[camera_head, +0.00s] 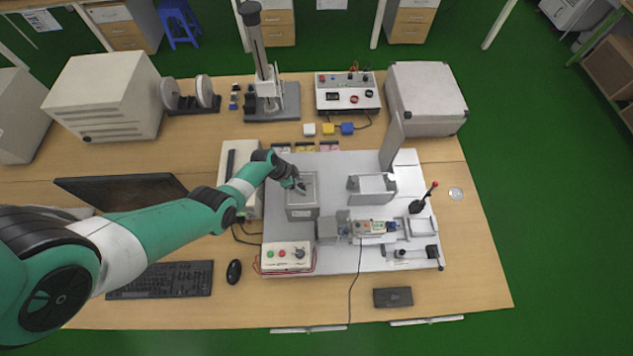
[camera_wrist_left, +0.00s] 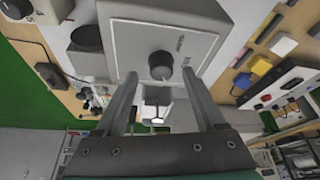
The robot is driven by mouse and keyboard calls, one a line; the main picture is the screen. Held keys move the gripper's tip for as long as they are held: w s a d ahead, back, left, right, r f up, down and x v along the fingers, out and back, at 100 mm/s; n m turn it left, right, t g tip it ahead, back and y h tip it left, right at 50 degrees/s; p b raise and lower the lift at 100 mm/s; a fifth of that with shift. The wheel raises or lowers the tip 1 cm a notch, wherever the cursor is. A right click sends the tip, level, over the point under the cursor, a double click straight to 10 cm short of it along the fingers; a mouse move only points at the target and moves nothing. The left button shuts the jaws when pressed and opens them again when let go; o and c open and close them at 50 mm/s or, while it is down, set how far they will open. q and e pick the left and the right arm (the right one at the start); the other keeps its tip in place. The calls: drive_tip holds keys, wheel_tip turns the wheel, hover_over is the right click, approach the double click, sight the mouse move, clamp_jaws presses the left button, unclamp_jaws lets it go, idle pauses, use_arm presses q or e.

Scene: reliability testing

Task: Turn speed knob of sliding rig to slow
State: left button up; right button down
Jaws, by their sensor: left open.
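The sliding rig's grey control box (camera_head: 302,211) stands on the white base plate (camera_head: 335,170), left of centre. In the left wrist view the box (camera_wrist_left: 185,18) shows a dark round knob (camera_wrist_left: 161,65) on its face, with small lettering too tilted and small to read. My left gripper (camera_head: 300,187) is over the box in the head view and hides the knob there. In the left wrist view my left gripper (camera_wrist_left: 160,76) is open, one finger on either side of the knob; I cannot tell whether they touch it. My right gripper is not in view.
A button box (camera_head: 288,256) sits at the plate's front left. A clamp fixture (camera_head: 371,227) and a red-tipped lever (camera_head: 425,197) stand to the right. A power unit (camera_head: 348,93) and a stand (camera_head: 270,98) are behind.

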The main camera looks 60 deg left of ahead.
use_arm(q)
drive_tip(key=shift+w+a+f, duration=0.1)
drive_tip(key=shift+f, duration=0.5)
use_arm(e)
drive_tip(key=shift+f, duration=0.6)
use_arm(q)
drive_tip(key=shift+c, duration=0.4)
clamp_jaws()
